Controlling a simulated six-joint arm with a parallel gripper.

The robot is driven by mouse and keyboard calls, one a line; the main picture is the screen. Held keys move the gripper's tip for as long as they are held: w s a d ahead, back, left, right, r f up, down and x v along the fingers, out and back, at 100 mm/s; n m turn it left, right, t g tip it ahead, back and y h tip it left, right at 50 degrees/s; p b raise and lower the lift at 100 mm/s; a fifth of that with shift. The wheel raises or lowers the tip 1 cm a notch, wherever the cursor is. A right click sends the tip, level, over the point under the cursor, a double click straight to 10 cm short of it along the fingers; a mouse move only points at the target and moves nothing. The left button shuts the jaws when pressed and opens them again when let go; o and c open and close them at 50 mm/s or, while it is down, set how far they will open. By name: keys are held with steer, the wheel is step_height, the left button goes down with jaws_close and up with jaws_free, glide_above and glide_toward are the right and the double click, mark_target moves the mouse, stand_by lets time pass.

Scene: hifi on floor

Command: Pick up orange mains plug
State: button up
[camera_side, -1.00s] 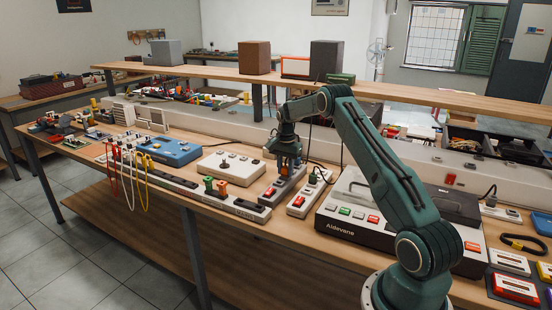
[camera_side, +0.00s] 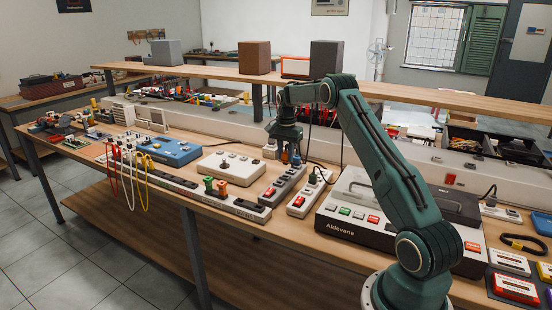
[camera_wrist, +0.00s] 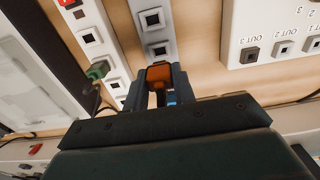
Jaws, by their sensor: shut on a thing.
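The orange mains plug (camera_wrist: 159,73) sits between the two fingers of my gripper (camera_wrist: 160,88) in the wrist view. The fingers are shut on its sides. In the side view my gripper (camera_side: 290,156) hangs just above a grey socket strip (camera_side: 284,184); the held plug is too small to make out clearly there. In the wrist view the strip's pale face with square sockets (camera_wrist: 152,18) lies beyond the plug. Another orange plug (camera_side: 221,188) stands in a long strip to the left, beside a green plug (camera_side: 208,183).
A white strip (camera_side: 309,193) with a green plug (camera_wrist: 97,70) stands close to the right of the grey strip. The big Aldevane unit (camera_side: 360,222) is further right. A white box (camera_side: 230,166) is to the left. A raised shelf (camera_side: 300,82) runs behind.

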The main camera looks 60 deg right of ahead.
mark_target(285, 153)
step_height(285, 153, up, 14)
stand_by(0.4)
stand_by(0.6)
steer(key=w+a+f, duration=0.3)
steer(key=a+f, duration=0.3)
steer(key=a, duration=0.4)
steer(key=w+a+f, duration=0.3)
steer(key=a+f, duration=0.4)
steer(key=a, duration=0.3)
steer(key=shift+a+f, duration=0.25)
steer(key=shift+a, duration=0.15)
steer(key=shift+f, duration=0.15)
steer(key=shift+f, duration=2.2)
steer(key=shift+f, duration=1)
stand_by(0.6)
